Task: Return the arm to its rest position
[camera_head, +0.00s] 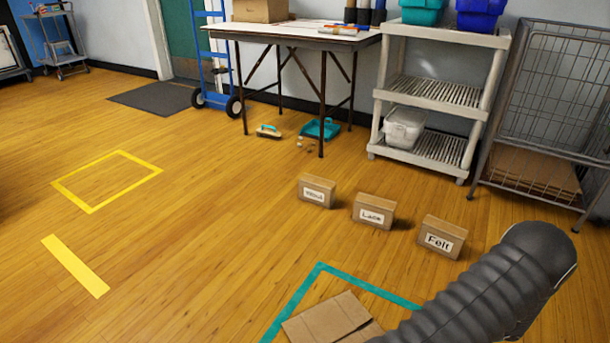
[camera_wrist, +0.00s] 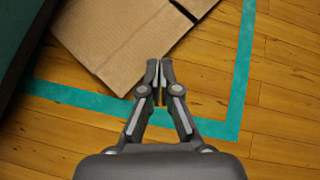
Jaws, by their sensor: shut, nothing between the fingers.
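My gripper (camera_wrist: 160,80) shows in the wrist view with its two fingertips together, shut and empty. It is over the wooden floor, and its tips overlap the edge of a flat brown cardboard piece (camera_wrist: 115,40) in the picture. The height of the tips above the cardboard is hard to tell. In the head view my dark ribbed arm covers the lower right corner, and the gripper is out of sight. The same cardboard (camera_head: 328,318) lies inside a teal tape outline (camera_head: 310,284) there.
Three labelled boxes stand in a row on the floor: one with a hard-to-read label (camera_head: 316,191), Lace (camera_head: 373,211) and Felt (camera_head: 442,237). Behind are a folding table (camera_head: 290,30), a grey shelf (camera_head: 440,88) and a wire cage cart (camera_head: 550,100).

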